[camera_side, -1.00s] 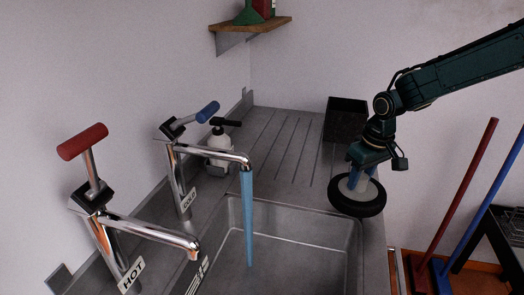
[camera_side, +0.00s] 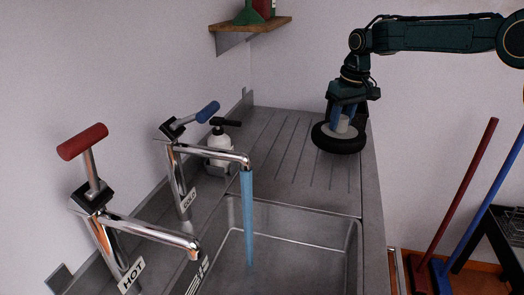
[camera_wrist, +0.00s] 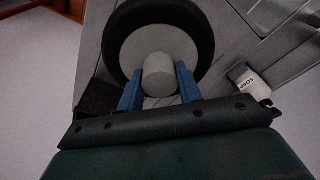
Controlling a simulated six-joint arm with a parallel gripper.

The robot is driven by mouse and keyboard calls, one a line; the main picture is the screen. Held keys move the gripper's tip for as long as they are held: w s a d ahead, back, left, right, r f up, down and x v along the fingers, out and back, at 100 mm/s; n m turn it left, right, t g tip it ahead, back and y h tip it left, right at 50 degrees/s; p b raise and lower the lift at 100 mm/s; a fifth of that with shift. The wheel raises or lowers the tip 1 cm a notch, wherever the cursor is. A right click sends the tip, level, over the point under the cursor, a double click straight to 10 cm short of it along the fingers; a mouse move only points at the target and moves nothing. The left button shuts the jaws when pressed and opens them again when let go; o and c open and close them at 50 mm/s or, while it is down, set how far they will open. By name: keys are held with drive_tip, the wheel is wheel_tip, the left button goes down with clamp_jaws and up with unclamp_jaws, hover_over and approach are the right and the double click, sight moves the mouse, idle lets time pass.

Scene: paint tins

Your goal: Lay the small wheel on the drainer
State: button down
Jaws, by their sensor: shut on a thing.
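The small wheel (camera_side: 338,138) has a black tyre and a pale grey hub. My gripper (camera_side: 343,118) has its blue fingers shut on the hub, which also shows between the fingers in the wrist view (camera_wrist: 158,76). The wheel lies roughly flat over the right part of the grooved drainer (camera_side: 285,150). I cannot tell whether its underside touches the drainer or hangs a little above it.
A black box (camera_wrist: 97,98) stands beside the wheel, mostly hidden in the side view. A white soap bottle (camera_side: 219,147) stands at the drainer's left. The sink (camera_side: 290,255), with blue water running from the cold tap (camera_side: 215,152), is in front. The drainer's middle is clear.

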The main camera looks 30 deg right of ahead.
drive_tip(key=r, duration=0.1)
drive_tip(key=w+d+r, duration=0.1)
drive_tip(key=w+r, duration=0.1)
drive_tip(key=r, duration=0.1)
drive_tip(key=shift+w+d, duration=0.25)
drive_tip(key=shift+d, duration=0.1)
drive_tip(key=shift+w+d+r, duration=0.2)
drive_tip(key=shift+r, duration=0.2)
drive_tip(key=shift+w+d+r, duration=0.15)
drive_tip(key=shift+r, duration=0.25)
drive_tip(key=shift+f, duration=0.1)
hover_over(330, 176)
wheel_tip(330, 176, down, 16)
drive_tip(key=shift+r, duration=0.25)
drive_tip(key=shift+f, duration=0.1)
drive_tip(key=shift+f, duration=2.05)
drive_tip(key=shift+f, duration=0.15)
drive_tip(key=c, duration=0.9)
unclamp_jaws()
drive_tip(key=shift+c, duration=0.2)
